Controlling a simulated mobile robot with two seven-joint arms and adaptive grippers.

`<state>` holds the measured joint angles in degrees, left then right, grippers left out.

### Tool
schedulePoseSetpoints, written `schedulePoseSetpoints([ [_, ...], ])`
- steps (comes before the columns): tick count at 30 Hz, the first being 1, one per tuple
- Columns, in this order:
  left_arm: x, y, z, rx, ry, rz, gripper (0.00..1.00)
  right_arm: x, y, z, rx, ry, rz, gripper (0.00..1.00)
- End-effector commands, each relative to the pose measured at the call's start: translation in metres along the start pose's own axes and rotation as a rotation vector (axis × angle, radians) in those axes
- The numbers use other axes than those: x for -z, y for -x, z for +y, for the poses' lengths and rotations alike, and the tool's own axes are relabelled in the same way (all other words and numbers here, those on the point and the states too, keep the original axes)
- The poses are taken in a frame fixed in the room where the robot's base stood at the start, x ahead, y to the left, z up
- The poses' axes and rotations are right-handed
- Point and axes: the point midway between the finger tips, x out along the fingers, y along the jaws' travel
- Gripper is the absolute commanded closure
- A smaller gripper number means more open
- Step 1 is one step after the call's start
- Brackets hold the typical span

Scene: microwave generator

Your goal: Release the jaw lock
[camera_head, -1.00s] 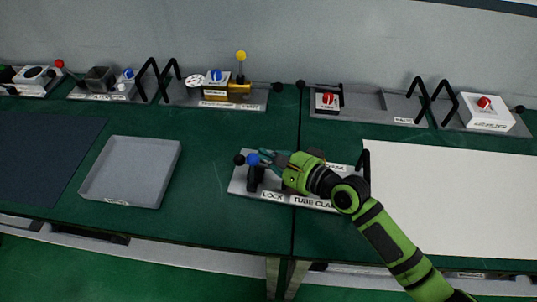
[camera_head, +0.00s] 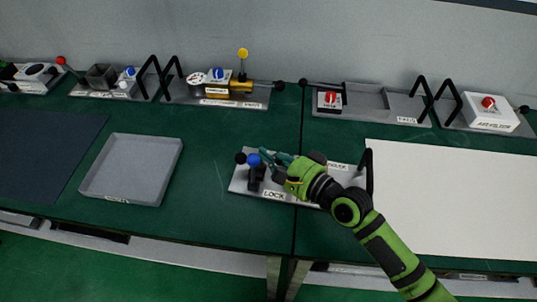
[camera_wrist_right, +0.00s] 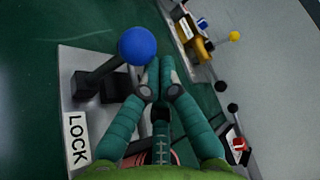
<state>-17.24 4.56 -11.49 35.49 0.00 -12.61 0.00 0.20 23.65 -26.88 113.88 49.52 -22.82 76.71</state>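The lock lever has a blue ball knob (camera_head: 254,160) and stands on the grey clamp plate (camera_head: 236,185), behind a white LOCK label (camera_head: 274,195). The blue knob (camera_wrist_right: 137,46) is large in the right wrist view, on a dark lever arm. My right gripper (camera_head: 268,157) reaches in from the right, beside the knob. In the right wrist view its teal fingertips (camera_wrist_right: 160,72) are together, just right of the knob, with nothing seen between them. Whether they touch the knob is unclear. My gripper and arm hide much of the clamp. My left gripper is not in view.
A black ball (camera_head: 240,158) sits just left of the blue knob. A grey tray (camera_head: 135,168) lies to the left, and a white mat (camera_head: 450,200) to the right. Several fixtures with levers line the back of the green table. The table between tray and clamp is clear.

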Motion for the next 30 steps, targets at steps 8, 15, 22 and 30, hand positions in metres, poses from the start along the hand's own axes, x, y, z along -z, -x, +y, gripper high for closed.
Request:
schedulePoseSetpoints([
  [8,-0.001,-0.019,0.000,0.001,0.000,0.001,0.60,-0.014,0.007,0.004,0.097,0.166,-0.003,1.00],
  [15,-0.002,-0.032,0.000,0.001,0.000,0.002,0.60,-0.025,0.015,0.004,0.184,0.320,-0.003,1.00],
  [22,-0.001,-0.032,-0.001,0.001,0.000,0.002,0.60,-0.032,0.018,0.002,0.208,0.355,-0.001,1.00],
  [30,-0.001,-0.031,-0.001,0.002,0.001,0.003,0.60,-0.032,0.018,0.002,0.207,0.354,-0.001,1.00],
])
